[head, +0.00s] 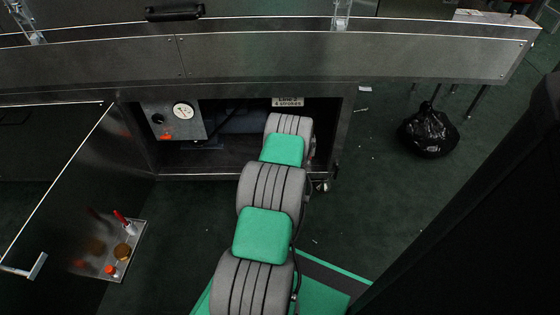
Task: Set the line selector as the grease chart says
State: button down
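A small pale placard (288,101), likely the grease chart, is at the upper right of the open cabinet bay. Its lower line reads "4 STROKES"; the upper line is partly cut off and I cannot read it surely. A grey panel (190,128) at the bay's left carries a round white gauge (183,111), a small dark round fitting (157,118) and a red-orange label (165,137). I cannot identify the line selector for certain. My arm reaches forward into the bay's right part. My gripper is hidden behind my own arm links.
A steel rail (300,58) overhangs the bay. A black bag (428,130) lies right. Floor between bay and bag is mostly clear.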

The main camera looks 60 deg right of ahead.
jog(key=shift+d+r, duration=0.15)
jog(key=shift+d, duration=0.05)
jog(key=c, duration=1.5)
grip_release()
jog(key=shift+w+a, duration=0.15)
jog(key=p+v, duration=0.2)
jog(key=v, duration=0.5)
jog(key=shift+s+a+r+p, duration=0.1)
jog(key=shift+s+a+p, duration=0.15)
jog(key=shift+a+p, duration=0.1)
